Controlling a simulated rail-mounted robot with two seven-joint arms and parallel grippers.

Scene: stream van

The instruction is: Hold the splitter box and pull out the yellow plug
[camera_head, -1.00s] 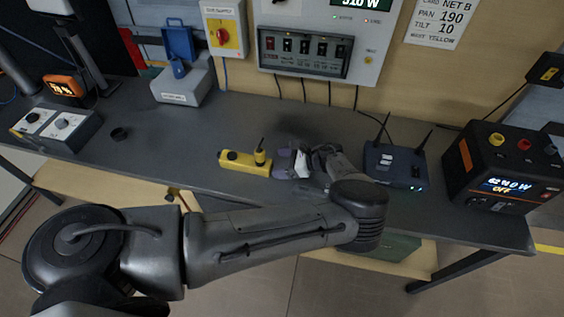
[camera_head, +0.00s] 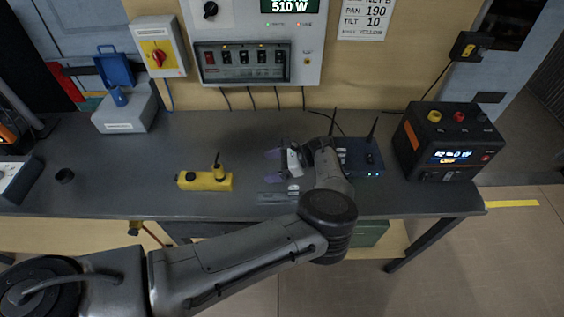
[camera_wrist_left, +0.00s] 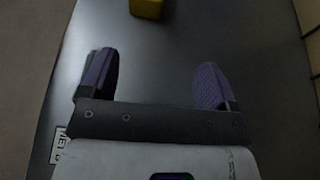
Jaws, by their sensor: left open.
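The yellow splitter box (camera_head: 190,183) lies on the dark bench, left of centre in the head view. The yellow plug (camera_head: 218,172) stands upright at its right part, with a short black lead rising from its top. My left gripper (camera_head: 272,166) is to the right of the box, its purple-padded fingers open and pointing left towards it, with a clear gap between. In the left wrist view the open fingers (camera_wrist_left: 157,75) have nothing between them. Only a yellow end of the box (camera_wrist_left: 147,8) shows there at the top edge. My right gripper is not in view.
A router with antennas (camera_head: 364,158) stands just right of my left gripper. A black power unit (camera_head: 450,142) is at the bench's right end. The bench between box and wall is clear.

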